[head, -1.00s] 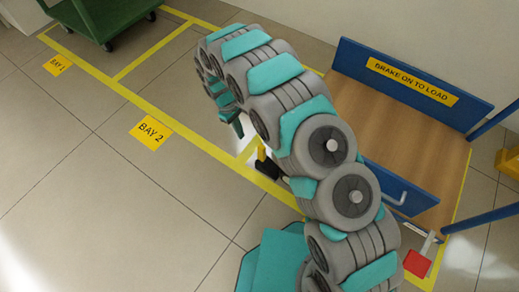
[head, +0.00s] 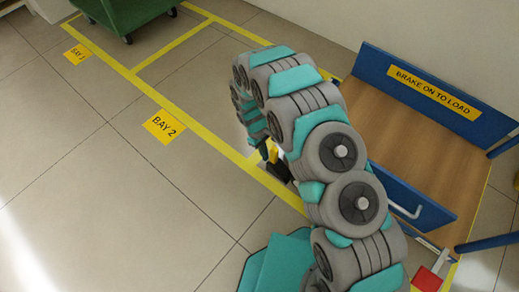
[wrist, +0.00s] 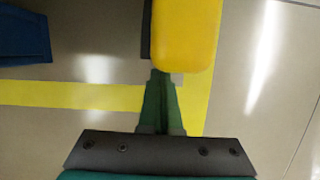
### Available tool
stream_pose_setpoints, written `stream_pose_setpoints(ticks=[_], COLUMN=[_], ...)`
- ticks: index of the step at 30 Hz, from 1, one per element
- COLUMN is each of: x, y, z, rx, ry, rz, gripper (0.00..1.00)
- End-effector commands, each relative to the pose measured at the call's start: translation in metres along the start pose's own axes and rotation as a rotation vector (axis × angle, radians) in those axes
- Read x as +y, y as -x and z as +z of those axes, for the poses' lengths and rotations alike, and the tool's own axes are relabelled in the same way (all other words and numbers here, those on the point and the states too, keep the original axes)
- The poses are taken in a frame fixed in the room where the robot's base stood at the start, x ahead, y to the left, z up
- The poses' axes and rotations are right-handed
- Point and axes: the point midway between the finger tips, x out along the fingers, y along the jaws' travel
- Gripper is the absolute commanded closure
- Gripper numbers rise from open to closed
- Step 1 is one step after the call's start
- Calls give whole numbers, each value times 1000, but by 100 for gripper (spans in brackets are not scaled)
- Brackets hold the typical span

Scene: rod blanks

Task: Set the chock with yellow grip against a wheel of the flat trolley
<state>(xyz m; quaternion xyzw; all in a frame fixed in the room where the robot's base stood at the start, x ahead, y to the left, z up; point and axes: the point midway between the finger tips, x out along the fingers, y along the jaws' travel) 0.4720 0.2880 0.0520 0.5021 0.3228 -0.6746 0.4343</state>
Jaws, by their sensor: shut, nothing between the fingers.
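The chock has a yellow grip (head: 273,155) and a dark body (head: 280,171). It stands on the floor by the yellow line, left of the blue trolley. In the wrist view the yellow grip (wrist: 187,36) fills the top centre, with a dark edge at its left. My gripper (wrist: 160,76) is shut and empty, its tips at the grip's lower left edge; I cannot tell whether they touch. In the head view my gripper (head: 263,149) is partly hidden behind my arm. The blue trolley has a flat wooden deck (head: 400,135); my arm hides part of it and no wheel shows clearly.
A green trolley (head: 130,14) with dark castors stands at top left. Yellow lines mark bays, with BAY 1 (head: 77,54) and BAY 2 (head: 163,126) labels. A red piece (head: 426,279) sits by the blue trolley's lower corner. The tiled floor at left is clear.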

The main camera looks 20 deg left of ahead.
Motion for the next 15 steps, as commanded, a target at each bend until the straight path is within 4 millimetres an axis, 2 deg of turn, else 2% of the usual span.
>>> stream_pose_setpoints(ticks=[5,15], x=[0,0], y=[-2,-3], z=[9,10], rx=[-1,0], ry=[0,0], rz=[-1,-1], gripper=[100,100])
